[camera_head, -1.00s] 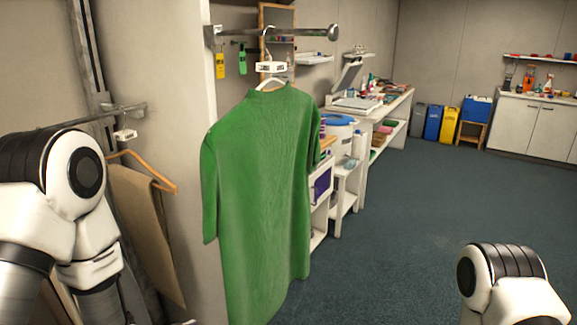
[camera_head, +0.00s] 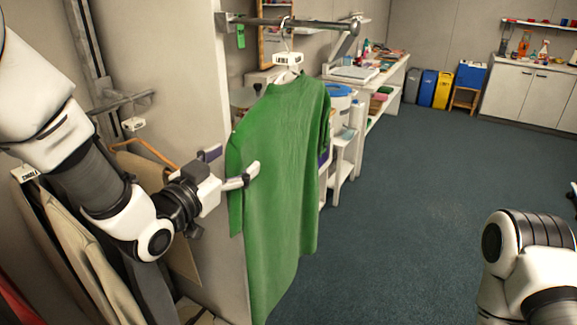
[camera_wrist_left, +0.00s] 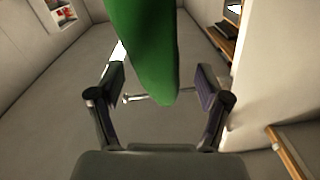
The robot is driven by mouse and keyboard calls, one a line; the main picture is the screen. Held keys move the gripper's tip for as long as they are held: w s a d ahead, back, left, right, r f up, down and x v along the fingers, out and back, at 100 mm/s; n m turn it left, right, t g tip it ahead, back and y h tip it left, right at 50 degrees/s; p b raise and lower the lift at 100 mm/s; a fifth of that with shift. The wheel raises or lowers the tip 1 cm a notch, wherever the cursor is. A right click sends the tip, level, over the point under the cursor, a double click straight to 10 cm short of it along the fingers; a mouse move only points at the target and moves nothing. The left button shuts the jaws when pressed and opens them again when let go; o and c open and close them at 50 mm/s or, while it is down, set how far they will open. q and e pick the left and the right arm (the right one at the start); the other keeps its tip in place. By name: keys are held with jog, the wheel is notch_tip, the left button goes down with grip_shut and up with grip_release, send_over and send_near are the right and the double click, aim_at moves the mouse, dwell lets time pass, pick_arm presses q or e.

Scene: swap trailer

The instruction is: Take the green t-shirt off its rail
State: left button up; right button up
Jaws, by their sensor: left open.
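The green t-shirt (camera_head: 282,185) hangs on a white hanger (camera_head: 287,76) from a short metal rail (camera_head: 290,24) fixed to the wall panel. A white tag block marked with letters sits on the hanger's neck. My left gripper (camera_head: 232,168) is open at the shirt's left side, with one pale finger overlapping the sleeve area. In the left wrist view, green cloth (camera_wrist_left: 148,45) hangs down between the two spread fingers (camera_wrist_left: 160,84). I cannot tell whether a finger touches the cloth. My right gripper is out of view; only part of my right arm shows at the lower right.
A second rail (camera_head: 122,101) at the left carries several beige and dark garments (camera_head: 80,240) close under my left arm. The pale wall panel (camera_head: 185,70) stands left of the shirt. White shelving and a workbench (camera_head: 385,72) stand behind. The dark floor (camera_head: 420,180) to the right is clear.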

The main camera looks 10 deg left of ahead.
aim_at(247, 150)
pick_arm(q)
jog(key=p+x, duration=0.2)
jog(key=x, duration=0.2)
jog(key=shift+w+d+r, duration=0.1)
jog(key=shift+w+d, duration=0.15)
grip_shut()
